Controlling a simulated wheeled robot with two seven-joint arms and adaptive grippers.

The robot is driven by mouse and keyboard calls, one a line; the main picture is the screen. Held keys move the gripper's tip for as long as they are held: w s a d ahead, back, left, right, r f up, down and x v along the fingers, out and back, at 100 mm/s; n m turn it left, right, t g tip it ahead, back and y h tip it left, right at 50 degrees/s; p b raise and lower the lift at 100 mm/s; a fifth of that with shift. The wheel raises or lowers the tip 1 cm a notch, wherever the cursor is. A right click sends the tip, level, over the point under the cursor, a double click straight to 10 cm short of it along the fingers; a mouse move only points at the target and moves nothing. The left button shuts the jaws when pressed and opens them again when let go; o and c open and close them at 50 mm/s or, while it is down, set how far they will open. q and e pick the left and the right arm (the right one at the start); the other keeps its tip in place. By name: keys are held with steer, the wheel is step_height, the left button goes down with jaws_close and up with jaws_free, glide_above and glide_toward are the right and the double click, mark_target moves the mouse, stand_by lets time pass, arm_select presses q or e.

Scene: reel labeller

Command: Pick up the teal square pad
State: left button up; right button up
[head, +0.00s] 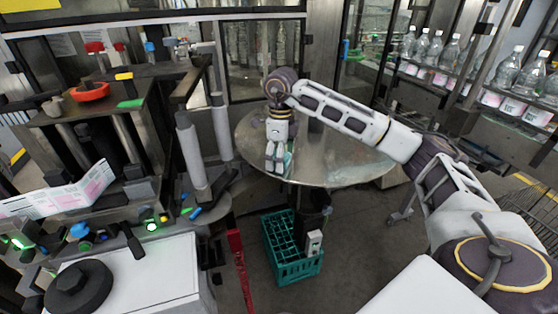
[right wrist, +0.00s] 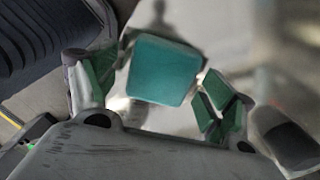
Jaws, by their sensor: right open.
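The teal square pad (right wrist: 163,70) lies on the round metal table in the right wrist view, with rounded corners. In the head view only a teal sliver of it (head: 288,160) shows beside my gripper; the rest is hidden. My right gripper (head: 275,167) points down over the near left part of the table. In the right wrist view its fingers (right wrist: 155,97) are spread apart, one to each side of the pad, with nothing held. I cannot tell how high the fingertips are above the table. My left gripper is not in view.
The round metal table (head: 335,165) is otherwise clear. A teal crate (head: 291,262) stands on the floor below its front. The labelling machine with rollers (head: 192,155) is close on the left. Bottles (head: 508,68) line a conveyor at the back right.

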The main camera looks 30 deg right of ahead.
steer(key=c, duration=1)
steer(key=shift+c, duration=0.2)
steer(key=shift+r, duration=0.15)
steer(key=shift+r, duration=0.9)
step_height(320, 180, up, 5)
steer(key=shift+r, duration=1.45)
